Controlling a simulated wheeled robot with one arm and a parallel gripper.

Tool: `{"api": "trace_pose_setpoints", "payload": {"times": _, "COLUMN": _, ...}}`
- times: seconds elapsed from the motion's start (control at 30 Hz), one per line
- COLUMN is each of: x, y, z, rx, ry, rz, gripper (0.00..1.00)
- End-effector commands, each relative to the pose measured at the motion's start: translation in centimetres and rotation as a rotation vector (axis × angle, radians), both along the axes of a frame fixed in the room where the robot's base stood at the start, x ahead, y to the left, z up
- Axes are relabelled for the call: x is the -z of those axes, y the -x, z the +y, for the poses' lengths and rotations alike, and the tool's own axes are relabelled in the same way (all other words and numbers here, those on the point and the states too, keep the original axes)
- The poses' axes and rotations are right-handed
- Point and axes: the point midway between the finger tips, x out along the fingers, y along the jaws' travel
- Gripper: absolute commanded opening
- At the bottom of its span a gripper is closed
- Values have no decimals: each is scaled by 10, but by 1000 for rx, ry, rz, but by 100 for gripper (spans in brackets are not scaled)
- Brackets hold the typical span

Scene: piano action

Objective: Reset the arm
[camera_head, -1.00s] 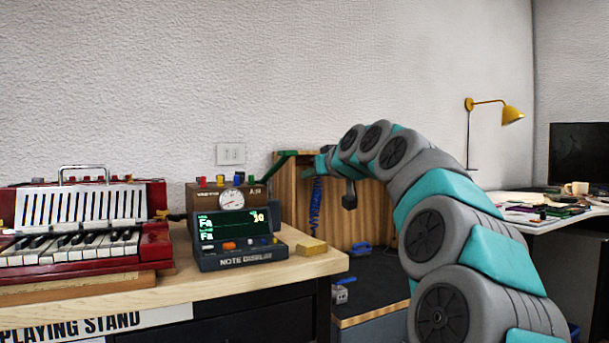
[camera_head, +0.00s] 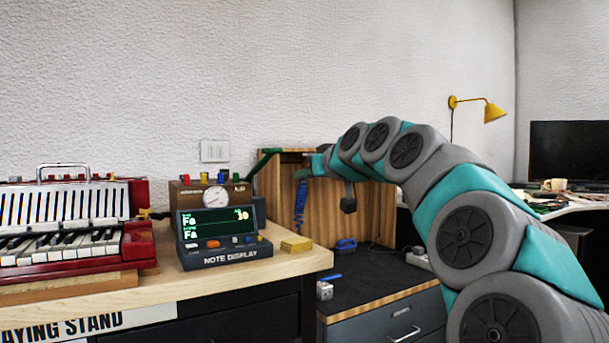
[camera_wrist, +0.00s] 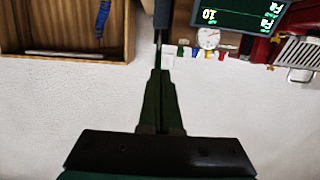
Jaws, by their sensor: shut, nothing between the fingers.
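My arm reaches up from the lower right of the head view and bends over to the left. Its teal and grey links end beside a wooden box (camera_head: 345,212). My gripper (camera_wrist: 160,75) shows in the wrist view as two dark green fingers close together with nothing between them. In the head view, a green part at the arm's end shows near the box's top left corner, too small to read finger by finger.
A note display (camera_head: 218,236) reading "Fa" and 10, a gauge box (camera_head: 188,195), a yellow block (camera_head: 296,244) and a red accordion (camera_head: 135,245) stand on the wooden counter (camera_head: 165,285). A blue coil (camera_head: 300,205) hangs in the box. A yellow lamp (camera_head: 494,112) is right.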

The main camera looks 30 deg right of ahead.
Motion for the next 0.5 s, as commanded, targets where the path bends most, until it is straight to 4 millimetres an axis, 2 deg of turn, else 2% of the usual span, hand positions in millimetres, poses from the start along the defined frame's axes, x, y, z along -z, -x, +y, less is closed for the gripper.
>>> {"api": "trace_pose_setpoints", "payload": {"times": 0.37, "x": 0, "y": 0, "z": 0, "rx": 0, "ry": 0, "rz": 0, "gripper": 0}}
{"api": "trace_pose_setpoints", "payload": {"times": 0.43, "x": 1, "y": 0, "z": 4, "rx": -5, "ry": -1, "rz": 7, "gripper": 0}}
{"api": "trace_pose_setpoints", "payload": {"times": 0.5, "x": 7, "y": 1, "z": 16, "rx": -22, "ry": -3, "rz": 32, "gripper": 0}}
